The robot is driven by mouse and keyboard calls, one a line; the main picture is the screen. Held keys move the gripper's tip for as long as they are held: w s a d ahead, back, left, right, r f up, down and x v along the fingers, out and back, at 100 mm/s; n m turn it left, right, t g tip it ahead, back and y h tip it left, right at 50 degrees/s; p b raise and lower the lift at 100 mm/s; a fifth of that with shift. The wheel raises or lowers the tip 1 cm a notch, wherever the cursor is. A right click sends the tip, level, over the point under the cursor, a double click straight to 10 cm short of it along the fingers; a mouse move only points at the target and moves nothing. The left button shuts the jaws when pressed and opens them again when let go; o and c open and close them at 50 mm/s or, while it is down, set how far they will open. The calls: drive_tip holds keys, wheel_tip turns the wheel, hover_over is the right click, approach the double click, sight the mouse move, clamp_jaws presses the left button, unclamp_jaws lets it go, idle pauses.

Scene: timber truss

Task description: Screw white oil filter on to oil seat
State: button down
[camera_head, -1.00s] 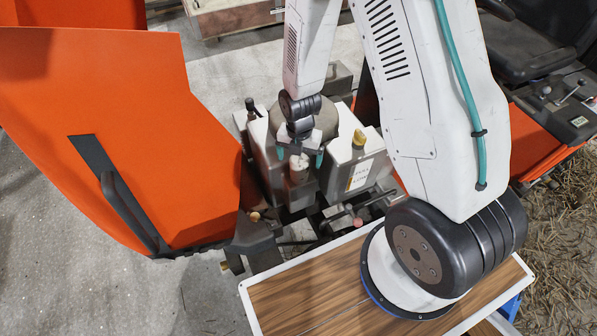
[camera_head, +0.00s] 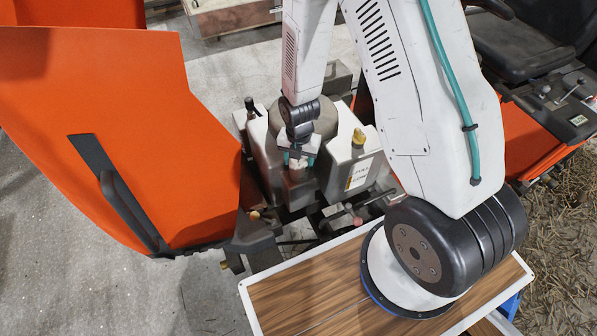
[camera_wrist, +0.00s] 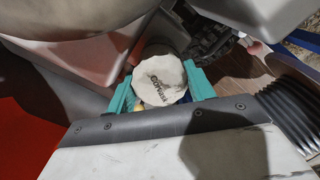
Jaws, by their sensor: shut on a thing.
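The white oil filter (camera_wrist: 160,80) has a many-sided end with dark lettering and sits between my gripper's two teal fingers in the wrist view. My gripper (camera_wrist: 160,86) is shut on it, one finger on each side. In the head view my gripper (camera_head: 298,160) points down among the engine parts, and a small white part of the filter (camera_head: 297,164) shows between the fingers. The filter stands over a grey cylindrical part of the engine. The oil seat is hidden, so I cannot tell how the filter meets it.
A grey tank with a brass cap (camera_head: 358,138) stands close on the right of my gripper. A large orange panel (camera_head: 110,140) stands open on the left. A red-tipped lever (camera_head: 357,221) and dark hoses lie nearby.

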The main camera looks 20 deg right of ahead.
drive_tip(key=shift+c, duration=2.3)
unclamp_jaws()
drive_tip(key=shift+r, duration=3.9)
